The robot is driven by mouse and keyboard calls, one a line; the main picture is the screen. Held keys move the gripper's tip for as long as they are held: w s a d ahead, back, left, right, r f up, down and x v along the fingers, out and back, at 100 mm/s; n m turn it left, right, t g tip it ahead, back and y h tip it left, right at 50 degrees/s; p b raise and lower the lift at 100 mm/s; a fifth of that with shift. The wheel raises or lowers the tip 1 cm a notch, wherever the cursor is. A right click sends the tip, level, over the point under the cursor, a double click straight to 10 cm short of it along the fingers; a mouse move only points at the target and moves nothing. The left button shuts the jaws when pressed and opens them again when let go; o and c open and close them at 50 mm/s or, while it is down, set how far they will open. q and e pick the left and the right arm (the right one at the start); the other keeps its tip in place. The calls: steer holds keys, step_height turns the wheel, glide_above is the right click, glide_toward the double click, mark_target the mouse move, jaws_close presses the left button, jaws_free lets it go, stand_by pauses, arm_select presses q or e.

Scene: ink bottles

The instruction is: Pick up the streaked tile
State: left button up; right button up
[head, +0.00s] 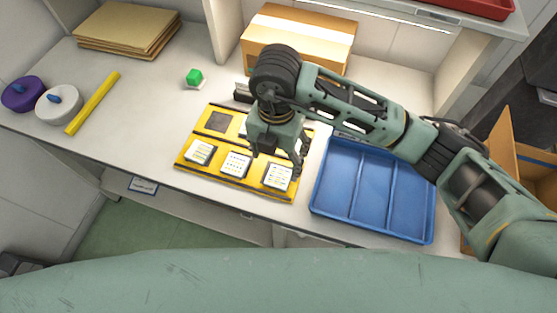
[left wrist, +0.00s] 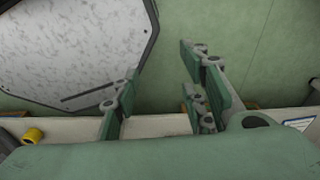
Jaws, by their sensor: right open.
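A yellow board (head: 187,158) lies on the counter. Three pale, marked tiles sit along its front row: a left tile (head: 200,152), a middle tile (head: 236,164) and a right tile (head: 277,176). The marks are too small to tell surely which tile is streaked. A dark square (head: 220,121) shows at the board's back left. My right gripper (head: 283,158) is open above the board's right half, behind the right tile, and hides part of the back row. My left gripper (left wrist: 160,92) is open and empty in the left wrist view, away from the tiles.
A blue divided tray (head: 372,222) stands right of the board. A cardboard box (head: 300,32) is behind. The counter left of the board is clear.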

mark_target(278, 176)
steer(key=shift+f, duration=0.5)
steer(key=shift+s+d+f+p, duration=0.1)
steer(key=shift+s+f+p, duration=0.3)
steer(key=shift+f, duration=0.2)
steer(key=shift+s+d+f+p, duration=0.1)
steer(key=shift+s+f+p, duration=0.15)
steer(key=shift+f+p, duration=0.3)
steer(key=f, duration=0.3)
steer(key=shift+w+p, duration=0.2)
steer(key=shift+p, duration=0.15)
steer(key=shift+w+f, duration=0.1)
steer(key=shift+f, duration=0.35)
steer(key=c, duration=0.9)
arm_select(q)
steer(key=shift+s+r, duration=1.25)
steer(key=shift+r, duration=0.15)
arm_select(e)
steer(key=c, duration=0.4)
